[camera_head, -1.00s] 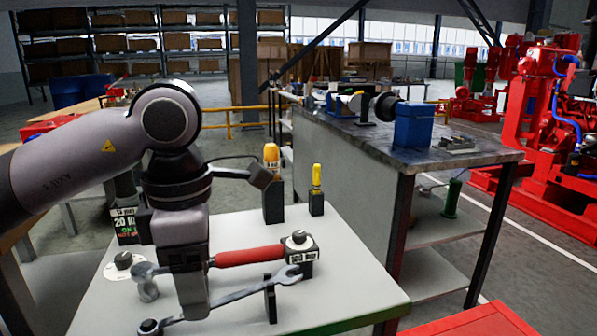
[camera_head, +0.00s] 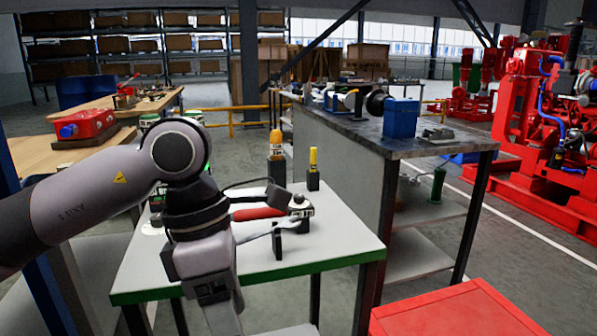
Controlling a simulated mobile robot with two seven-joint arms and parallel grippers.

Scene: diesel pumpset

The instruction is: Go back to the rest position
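My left arm comes in from the left and bends down in front of a white tool table (camera_head: 330,240). My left gripper (camera_head: 222,312) hangs at the bottom edge, in front of the table's near edge; its fingertips are cut off, so I cannot tell whether it is open or holds anything. My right gripper is not in view. On the table a red-handled tool (camera_head: 258,213) and a wrench (camera_head: 255,233) rest on black holders, partly hidden behind my arm. Two yellow-handled tools (camera_head: 276,140) (camera_head: 313,158) stand upright in black holders at the back.
A dark-topped workbench (camera_head: 440,143) with a blue block (camera_head: 401,118) stands to the right. A red cabinet top (camera_head: 455,315) is at the bottom right. Wooden tables (camera_head: 50,155) stand at the left. Red pump machinery (camera_head: 515,110) is at the far right. Open floor (camera_head: 500,235) lies between.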

